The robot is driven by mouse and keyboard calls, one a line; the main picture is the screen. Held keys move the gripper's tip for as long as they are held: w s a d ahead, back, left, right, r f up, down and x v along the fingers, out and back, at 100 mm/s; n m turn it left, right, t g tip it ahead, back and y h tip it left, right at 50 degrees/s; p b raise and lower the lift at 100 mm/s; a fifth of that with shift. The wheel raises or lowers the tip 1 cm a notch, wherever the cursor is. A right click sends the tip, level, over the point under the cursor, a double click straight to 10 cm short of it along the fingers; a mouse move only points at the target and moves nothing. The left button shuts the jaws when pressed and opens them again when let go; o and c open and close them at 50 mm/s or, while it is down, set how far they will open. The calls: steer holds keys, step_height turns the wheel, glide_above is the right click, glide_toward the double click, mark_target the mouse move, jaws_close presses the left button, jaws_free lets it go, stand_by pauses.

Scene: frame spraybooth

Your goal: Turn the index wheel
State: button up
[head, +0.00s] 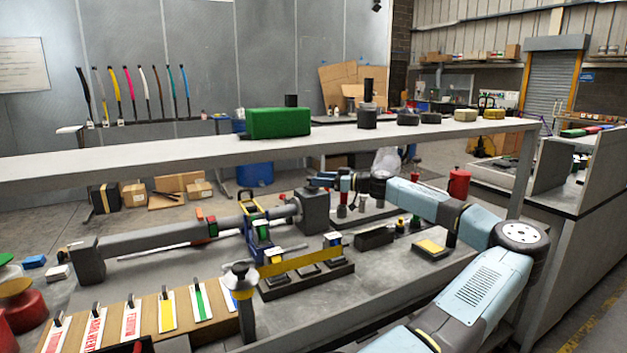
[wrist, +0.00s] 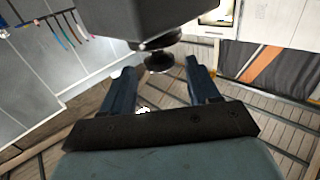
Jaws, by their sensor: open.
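The index wheel appears to be the small dark round knob (wrist: 158,62) on a short stem at the dark grey block (wrist: 150,20) in the wrist view. My gripper (wrist: 162,78) is open, with one blue finger on each side of the knob's line. The knob shows in the gap near the fingertips, and I cannot tell whether they touch it. In the head view the same block (head: 315,214) seems to stand at the right end of a long grey shaft (head: 170,236). My gripper (head: 322,181) is close to the block's top there. The knob is not clear in that view.
A long shelf (head: 200,153) runs above the bench behind my gripper, with a green box (head: 279,123) on it. A yellow bar (head: 300,260) on a dark stand and a metal post (head: 241,285) stand in front. A tagged board (head: 140,318) lies at the front left.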

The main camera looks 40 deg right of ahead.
steer(key=v, duration=0.9)
steer(key=shift+s+d, duration=0.25)
steer(key=shift+s, duration=0.1)
